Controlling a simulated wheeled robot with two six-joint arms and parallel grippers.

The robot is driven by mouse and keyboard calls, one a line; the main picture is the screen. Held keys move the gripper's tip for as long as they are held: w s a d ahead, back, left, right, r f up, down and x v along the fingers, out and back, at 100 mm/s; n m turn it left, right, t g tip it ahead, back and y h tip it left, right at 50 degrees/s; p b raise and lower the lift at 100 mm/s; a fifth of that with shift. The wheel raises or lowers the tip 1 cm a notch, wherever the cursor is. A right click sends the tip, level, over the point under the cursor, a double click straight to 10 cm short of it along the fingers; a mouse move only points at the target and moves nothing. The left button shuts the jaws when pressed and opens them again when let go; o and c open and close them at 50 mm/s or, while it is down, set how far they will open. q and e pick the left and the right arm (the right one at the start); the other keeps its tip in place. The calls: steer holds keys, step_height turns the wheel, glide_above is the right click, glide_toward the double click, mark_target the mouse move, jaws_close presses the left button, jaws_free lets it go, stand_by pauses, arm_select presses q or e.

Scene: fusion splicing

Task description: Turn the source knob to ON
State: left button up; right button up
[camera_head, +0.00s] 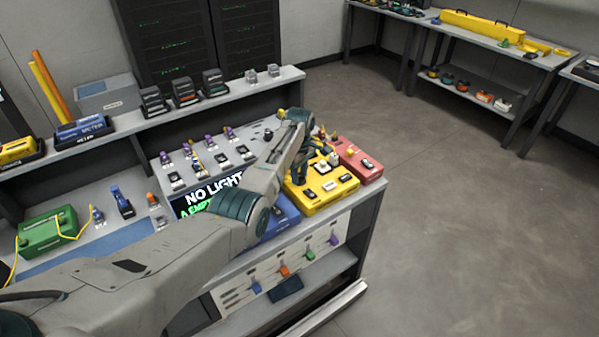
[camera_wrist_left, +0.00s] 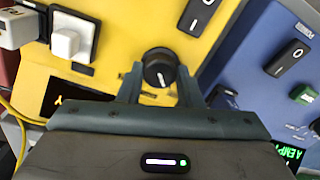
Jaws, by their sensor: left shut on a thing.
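The yellow box (camera_head: 325,199) stands at the right end of the bench in the head view and fills the middle of the left wrist view (camera_wrist_left: 115,25). Its round black knob (camera_wrist_left: 159,66) carries a short white mark. A black rocker switch (camera_wrist_left: 200,14) marked with a line and a circle sits above the knob. My right gripper is not in view.
A blue box (camera_head: 281,216) with its own rocker switch (camera_wrist_left: 289,58) adjoins the yellow one; a red box (camera_head: 366,167) is on the other side. A display (camera_head: 212,191) reading "NO LIGHT" is partly behind my arm. A white plug (camera_wrist_left: 70,43) sits near the knob.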

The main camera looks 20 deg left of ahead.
arm_select(q)
steer(key=m+p, duration=0.2)
steer(key=m, duration=0.3)
steer(key=shift+r, duration=0.1)
steer(key=m+p, duration=0.1)
steer(key=m, duration=0.7)
steer(key=shift+m, duration=0.4)
steer(key=shift+m+p, duration=0.4)
steer(key=shift+m, duration=1.2)
steer(key=o, duration=0.9)
steer(key=shift+c, duration=0.2)
steer(key=shift+o, duration=0.6)
